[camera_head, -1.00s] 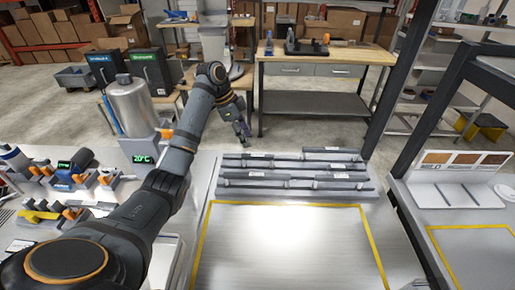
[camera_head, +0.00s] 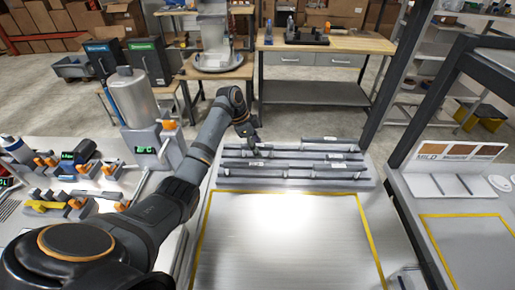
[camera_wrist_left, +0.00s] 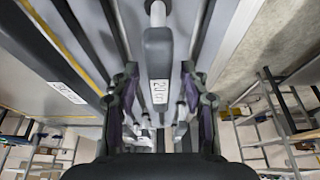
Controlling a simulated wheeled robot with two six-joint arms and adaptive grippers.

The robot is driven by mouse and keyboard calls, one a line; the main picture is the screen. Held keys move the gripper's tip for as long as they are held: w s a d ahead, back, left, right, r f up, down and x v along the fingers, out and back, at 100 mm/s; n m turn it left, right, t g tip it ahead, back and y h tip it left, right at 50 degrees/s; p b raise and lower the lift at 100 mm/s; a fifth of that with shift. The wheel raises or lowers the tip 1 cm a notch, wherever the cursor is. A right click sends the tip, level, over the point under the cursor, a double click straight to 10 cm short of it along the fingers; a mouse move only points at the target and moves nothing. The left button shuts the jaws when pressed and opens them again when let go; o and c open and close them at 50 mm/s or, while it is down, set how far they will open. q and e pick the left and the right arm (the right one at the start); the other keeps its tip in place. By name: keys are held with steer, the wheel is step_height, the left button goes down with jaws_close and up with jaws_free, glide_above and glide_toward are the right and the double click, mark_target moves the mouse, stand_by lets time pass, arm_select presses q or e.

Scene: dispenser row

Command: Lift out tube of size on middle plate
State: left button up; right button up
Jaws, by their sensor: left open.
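A grey rack (camera_head: 225,182) holds several dark grey tubes with white labels lying lengthwise in rows. My left gripper (camera_head: 256,148) is over the left part of the rack, pointing down. In the left wrist view its open fingers (camera_wrist_left: 160,100) stand on either side of a grey tube part (camera_wrist_left: 158,55) with a white label, too blurred to read surely. A gap shows on both sides of it, so it is not gripped. My right gripper is not in view.
A clear metal surface with a yellow border (camera_head: 285,235) lies in front of the rack. A silver cylinder (camera_head: 133,97) on a stand with a green display is left of my arm. Small orange-knobbed devices (camera_head: 75,170) are at far left. A dark post (camera_head: 395,75) rises behind the rack's right end.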

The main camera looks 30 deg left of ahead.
arm_select(q)
steer(key=shift+f, duration=0.2)
stand_by(0.6)
jaws_close()
